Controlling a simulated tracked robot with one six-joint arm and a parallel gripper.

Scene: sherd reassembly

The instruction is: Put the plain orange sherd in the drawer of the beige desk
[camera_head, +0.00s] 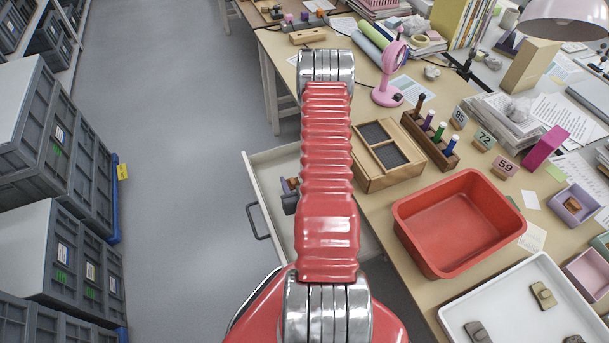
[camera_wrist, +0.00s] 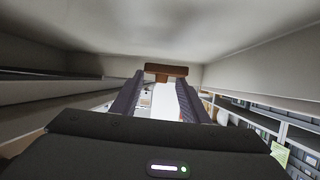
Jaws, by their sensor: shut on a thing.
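The beige desk (camera_head: 375,195) runs down the right side of the head view. Its pale drawer (camera_head: 270,160) is pulled open, left of the desk's edge. My arm passes over the drawer and hides much of its inside. My gripper (camera_wrist: 160,79), in the wrist view, is shut on a brownish-orange sherd (camera_wrist: 165,69) that spans its fingertips. Pale walls fill the upper part and sides of that view. In the head view a small part of my gripper (camera_head: 290,192) shows over the drawer, left of my arm. I cannot tell whether the sherd touches the drawer's bottom.
A red tub (camera_head: 420,250), a white tray (camera_head: 455,310) holding several sherds, and a wooden compartment box (camera_head: 390,180) stand on the desk. A pen block (camera_head: 440,150) and number cards are behind. Grey crates (camera_head: 60,150) line the left. The floor between is clear.

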